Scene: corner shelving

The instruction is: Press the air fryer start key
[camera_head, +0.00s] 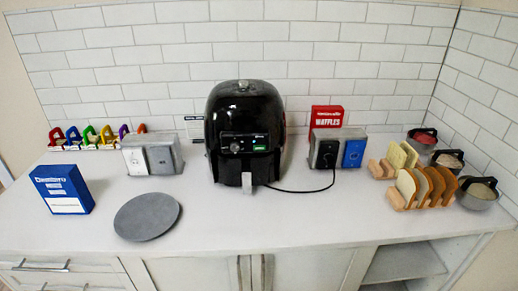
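The black air fryer (244,110) stands upright at the back middle of the white counter, against the tiled wall. Its front panel has a dial at the left and a small lit display with green and blue spots (258,143) at the right. The start key cannot be made out for certain at this size. A light grey handle (247,184) sticks out below the panel. Neither of my grippers is in view, and nothing touches the air fryer.
A grey plate (147,217) and a blue box (62,189) are at the left. Outlet boxes (152,154) (337,149) flank the fryer; a black cord (300,191) runs to the right one. Bread racks (424,185) and lidded pots (479,192) are at the right. The counter's front middle is clear.

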